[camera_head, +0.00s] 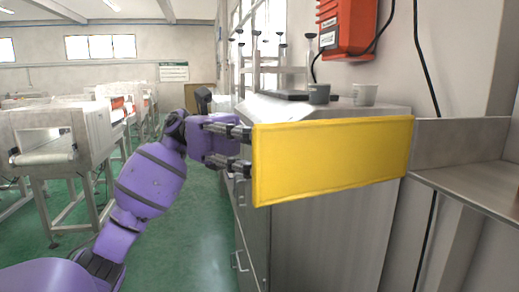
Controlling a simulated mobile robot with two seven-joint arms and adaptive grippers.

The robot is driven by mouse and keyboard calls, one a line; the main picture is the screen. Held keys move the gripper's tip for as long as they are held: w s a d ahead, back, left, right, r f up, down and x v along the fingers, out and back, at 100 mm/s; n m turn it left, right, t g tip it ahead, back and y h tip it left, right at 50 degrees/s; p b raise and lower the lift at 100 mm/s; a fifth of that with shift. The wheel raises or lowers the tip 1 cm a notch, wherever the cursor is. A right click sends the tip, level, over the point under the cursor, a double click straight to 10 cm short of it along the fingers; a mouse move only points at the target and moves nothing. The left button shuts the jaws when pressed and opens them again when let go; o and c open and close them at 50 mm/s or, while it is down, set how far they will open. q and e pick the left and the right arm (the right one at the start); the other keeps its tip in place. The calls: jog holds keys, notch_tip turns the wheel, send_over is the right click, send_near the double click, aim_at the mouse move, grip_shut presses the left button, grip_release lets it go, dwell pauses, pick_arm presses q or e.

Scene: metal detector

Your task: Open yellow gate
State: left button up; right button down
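The yellow gate (335,158) is a flat rectangular panel in the middle of the head view. Its right end meets a grey metal side plate (460,140); its left end stands free in front of the grey cabinet. My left gripper (248,149) is at the gate's left end, with its two dark fingers spread apart, one high and one low. The fingertips are at or very near the left edge; I cannot tell whether they touch it. Nothing shows between the fingers. My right gripper is not in view.
A grey cabinet (315,245) with handles stands behind and below the gate, with two cups (365,94) on top. A metal ledge (470,190) is at right. An orange box (346,28) hangs on the wall. White conveyor machines (70,135) stand at left; green floor (200,225) lies between.

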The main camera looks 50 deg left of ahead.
pick_arm(q)
jog(key=shift+w, duration=0.1)
dwell(0.3)
jog(key=s+a, duration=0.1)
jog(key=a, duration=1.1)
jog(key=shift+s, duration=0.1)
